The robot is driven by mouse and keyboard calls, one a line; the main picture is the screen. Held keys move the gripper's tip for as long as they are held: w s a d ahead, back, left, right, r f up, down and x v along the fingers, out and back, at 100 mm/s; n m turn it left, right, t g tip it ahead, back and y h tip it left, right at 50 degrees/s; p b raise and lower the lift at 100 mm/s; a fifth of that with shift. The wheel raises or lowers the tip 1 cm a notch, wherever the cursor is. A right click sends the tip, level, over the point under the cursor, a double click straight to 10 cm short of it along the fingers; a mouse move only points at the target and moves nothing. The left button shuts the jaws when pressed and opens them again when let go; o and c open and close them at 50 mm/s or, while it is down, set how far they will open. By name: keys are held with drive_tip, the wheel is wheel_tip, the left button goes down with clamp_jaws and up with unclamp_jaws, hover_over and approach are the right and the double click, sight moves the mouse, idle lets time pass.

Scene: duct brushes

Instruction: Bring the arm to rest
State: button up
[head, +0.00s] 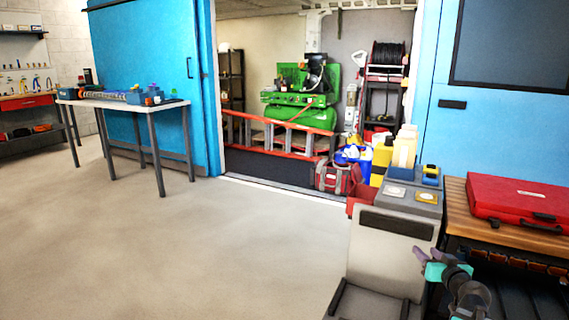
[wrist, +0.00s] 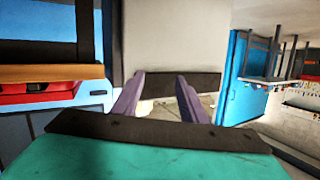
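My gripper (head: 428,253) shows at the lower right of the head view, with purple fingers and a teal body. It is in front of a grey and white cabinet-like unit (head: 385,268) and left of the wooden bench. In the wrist view, the two purple fingers (wrist: 161,88) stand apart with nothing seen between them. The gripper looks open and empty. The teal body fills the bottom of that view. Most of my arm is outside the head view.
A red case (head: 520,197) lies on a wooden bench (head: 456,190) at the right. A long table (head: 105,101) with several items stands by the blue sliding door (head: 150,60). The floor (head: 190,245) at left and centre is clear.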

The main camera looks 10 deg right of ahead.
drive_tip(key=w+a+f+n+g+y+p, duration=0.25)
drive_tip(key=a+f+p, duration=0.2)
drive_tip(key=a, duration=0.65)
drive_tip(key=w+a+f+n+g+y+p, duration=0.1)
drive_tip(key=w+a+f+y+p, duration=0.2)
drive_tip(key=a+p, duration=0.55)
drive_tip(key=s+a+f+n+g+y+p, duration=0.1)
drive_tip(key=s+a+f+g+p, duration=0.25)
drive_tip(key=a, duration=0.75)
drive_tip(key=s+a+f+n+g+y+p, duration=0.2)
drive_tip(key=s+a+f+p, duration=0.15)
drive_tip(key=a, duration=0.75)
drive_tip(key=s+a+f+g+p, duration=0.2)
drive_tip(key=s+a+p, duration=0.15)
drive_tip(key=s, duration=0.25)
drive_tip(key=s+a+f+n+g+h+p, duration=0.1)
drive_tip(key=s+a+f+g+p, duration=0.2)
drive_tip(key=s, duration=0.4)
drive_tip(key=s+a+f+g+p, duration=0.1)
drive_tip(key=s+a+g, duration=0.1)
drive_tip(key=s+a, duration=0.3)
drive_tip(key=s+d+m+g+h, duration=0.2)
drive_tip(key=s+d, duration=0.2)
drive_tip(key=s, duration=0.3)
drive_tip(key=s+d+f+m+g+h+p, duration=0.1)
drive_tip(key=s+d+g+h, duration=0.1)
drive_tip(key=s+d, duration=0.2)
drive_tip(key=shift+s+m, duration=0.35)
drive_tip(key=shift+s, duration=1.1)
